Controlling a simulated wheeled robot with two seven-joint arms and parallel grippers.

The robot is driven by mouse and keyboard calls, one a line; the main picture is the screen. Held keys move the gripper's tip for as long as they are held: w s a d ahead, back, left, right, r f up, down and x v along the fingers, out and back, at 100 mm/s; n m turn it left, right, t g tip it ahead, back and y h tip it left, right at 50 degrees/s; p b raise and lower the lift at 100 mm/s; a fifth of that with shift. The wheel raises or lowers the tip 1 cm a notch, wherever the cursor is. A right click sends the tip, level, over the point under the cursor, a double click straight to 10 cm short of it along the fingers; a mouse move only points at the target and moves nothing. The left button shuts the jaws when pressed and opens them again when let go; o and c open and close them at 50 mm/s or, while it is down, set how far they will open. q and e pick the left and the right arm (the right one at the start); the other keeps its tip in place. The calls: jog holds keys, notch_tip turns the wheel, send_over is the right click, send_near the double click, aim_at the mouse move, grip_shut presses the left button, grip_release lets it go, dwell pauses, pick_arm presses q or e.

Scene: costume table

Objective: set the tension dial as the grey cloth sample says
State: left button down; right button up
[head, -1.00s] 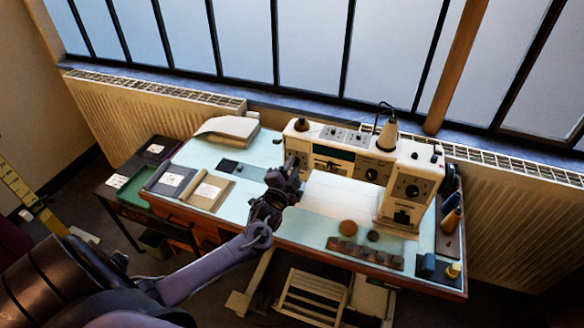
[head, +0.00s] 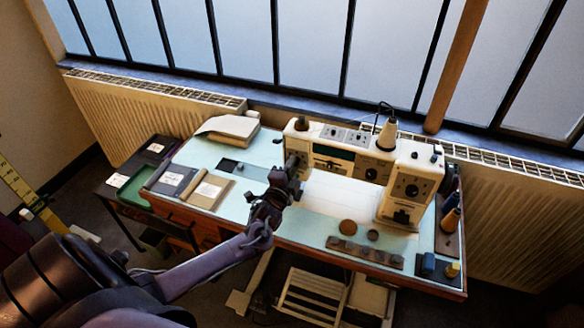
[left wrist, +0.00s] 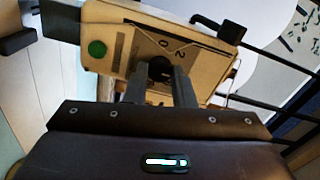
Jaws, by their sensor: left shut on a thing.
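The cream sewing machine (head: 335,155) stands on the pale table top. My left gripper (head: 292,165) is at the machine's left end. In the left wrist view its two fingers (left wrist: 160,80) are shut on a dark round dial knob (left wrist: 159,66). The marks "0" and "2" show on the plate beside the knob; the rest of the scale and the exact setting cannot be read. A grey cloth sample (head: 163,187) with a white label lies at the table's left, its writing too small to read. My right gripper is not in view.
A beige sample (head: 207,193) lies beside the grey one, with a pale folded stack (head: 229,129) behind. A green button (left wrist: 97,48) is near the dial. A thread cone (head: 387,135) stands on the machine. Thread spools (head: 451,220) stand at the right edge.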

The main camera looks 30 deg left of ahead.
pick_arm(q)
jog(key=c, duration=1.2)
grip_release()
jog(key=b+v, duration=0.1)
jog(key=v, duration=0.6)
jog(key=shift+s, duration=0.4)
jog(key=shift+d, duration=0.15)
